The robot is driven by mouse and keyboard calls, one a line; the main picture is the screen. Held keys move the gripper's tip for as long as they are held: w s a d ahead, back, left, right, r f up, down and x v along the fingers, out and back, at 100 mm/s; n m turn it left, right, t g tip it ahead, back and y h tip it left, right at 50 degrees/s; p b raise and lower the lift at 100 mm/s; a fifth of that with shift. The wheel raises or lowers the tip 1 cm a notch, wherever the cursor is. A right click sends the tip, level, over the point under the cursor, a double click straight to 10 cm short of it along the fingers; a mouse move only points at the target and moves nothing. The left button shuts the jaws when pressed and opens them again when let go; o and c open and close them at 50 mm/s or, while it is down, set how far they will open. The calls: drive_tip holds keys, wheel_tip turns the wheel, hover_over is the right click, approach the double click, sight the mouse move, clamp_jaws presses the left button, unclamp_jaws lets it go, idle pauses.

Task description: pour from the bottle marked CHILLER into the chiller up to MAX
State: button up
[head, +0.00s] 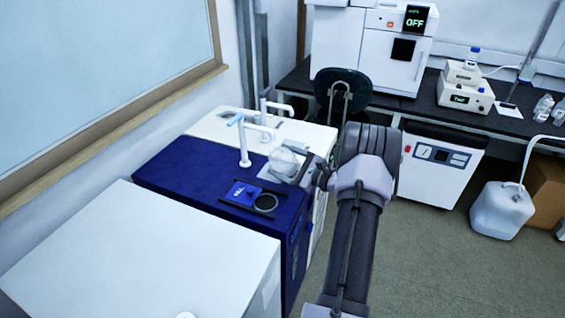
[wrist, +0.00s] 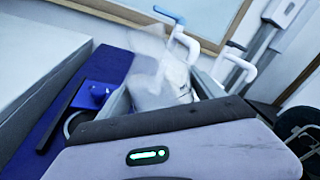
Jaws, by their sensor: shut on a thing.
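My gripper (head: 292,172) is shut on a clear, see-through bottle (head: 284,160), above the blue-topped cabinet (head: 180,172). In the wrist view the bottle (wrist: 158,78) stands between the jaws (wrist: 165,98), blurred and pale; its marking and liquid level cannot be read. Its exact tilt is unclear, and I see no stream. A round, dark, ringed opening (head: 265,203) is in the cabinet top, just below and left of the gripper. No MAX mark is readable.
White tap-like spouts (head: 244,145) rise close behind the bottle. A white cabinet (head: 140,250) stands in front at left. A wheeled white unit with a panel (head: 440,160), a white canister (head: 500,210) and a dark bench stand at right.

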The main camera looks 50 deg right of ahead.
drive_tip(key=shift+d+f+n+b, duration=0.3)
drive_tip(key=shift+n+b, duration=0.5)
drive_tip(key=shift+b, duration=0.6)
drive_tip(key=shift+d+f+n+b, duration=0.25)
drive_tip(key=shift+n+b, duration=0.55)
drive_tip(key=shift+b, duration=0.6)
drive_tip(key=shift+d+f+n+b, duration=0.1)
drive_tip(key=shift+f+n+b, duration=0.8)
drive_tip(key=shift+b, duration=1.2)
drive_tip(key=shift+r, duration=0.35)
drive_tip(key=shift+f+n+h, duration=0.3)
drive_tip(key=shift+f+n, duration=0.1)
drive_tip(key=shift+n, duration=0.4)
drive_tip(key=shift+f+n, duration=0.3)
drive_tip(key=shift+n, duration=0.2)
drive_tip(key=shift+f+n, duration=0.15)
drive_tip(key=shift+n, duration=0.15)
drive_tip(key=shift+f+n, duration=0.15)
drive_tip(key=shift+n, duration=0.35)
